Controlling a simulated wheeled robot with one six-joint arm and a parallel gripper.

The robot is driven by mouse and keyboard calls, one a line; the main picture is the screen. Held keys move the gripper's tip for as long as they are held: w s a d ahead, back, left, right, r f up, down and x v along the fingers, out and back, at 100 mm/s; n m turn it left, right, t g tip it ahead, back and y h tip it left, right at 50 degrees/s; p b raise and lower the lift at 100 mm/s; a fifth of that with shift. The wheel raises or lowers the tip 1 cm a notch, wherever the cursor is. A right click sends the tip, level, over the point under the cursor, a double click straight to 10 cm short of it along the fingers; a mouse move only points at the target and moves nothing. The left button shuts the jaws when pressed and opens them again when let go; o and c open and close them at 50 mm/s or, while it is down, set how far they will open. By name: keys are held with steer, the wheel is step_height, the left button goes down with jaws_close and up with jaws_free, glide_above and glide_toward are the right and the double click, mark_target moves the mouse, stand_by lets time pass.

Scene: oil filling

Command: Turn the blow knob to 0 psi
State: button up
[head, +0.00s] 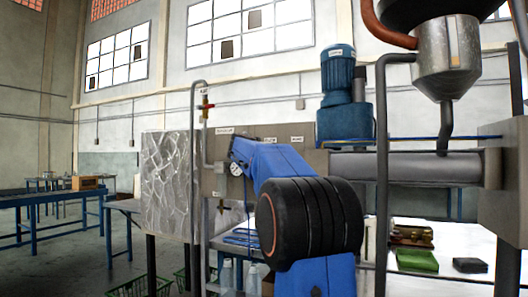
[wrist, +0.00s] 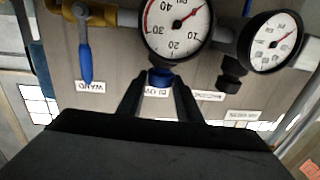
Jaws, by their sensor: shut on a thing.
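The blue blow knob (wrist: 160,74) is in the middle of the wrist view, below a large gauge (wrist: 178,24) with a red needle. The wrist view is upside down, and a label reading BLOW lies just under the knob, partly hidden. My gripper (wrist: 161,82) has its two dark fingers on either side of the knob, shut on it. The gauge's needle points to the upper right in the picture; the gauge's top edge is cut off. In the head view my own arm hides the gripper and knob.
A blue lever (wrist: 85,55) labelled WAND is left of my fingers. A smaller gauge (wrist: 272,42) and a black knob (wrist: 232,80) are to the right. In the head view, a blue motor (head: 344,95) stands above the panel, and a vertical pipe (head: 382,180) stands right of my arm.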

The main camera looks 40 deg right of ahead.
steer(key=shift+s+n+t+y, duration=0.15)
steer(key=shift+n+t+y, duration=0.4)
steer(key=shift+t, duration=0.25)
steer(key=o, duration=1)
steer(key=shift+d, duration=0.1)
steer(key=shift+o, duration=0.2)
steer(key=v, duration=1.7)
steer(key=shift+s, duration=0.25)
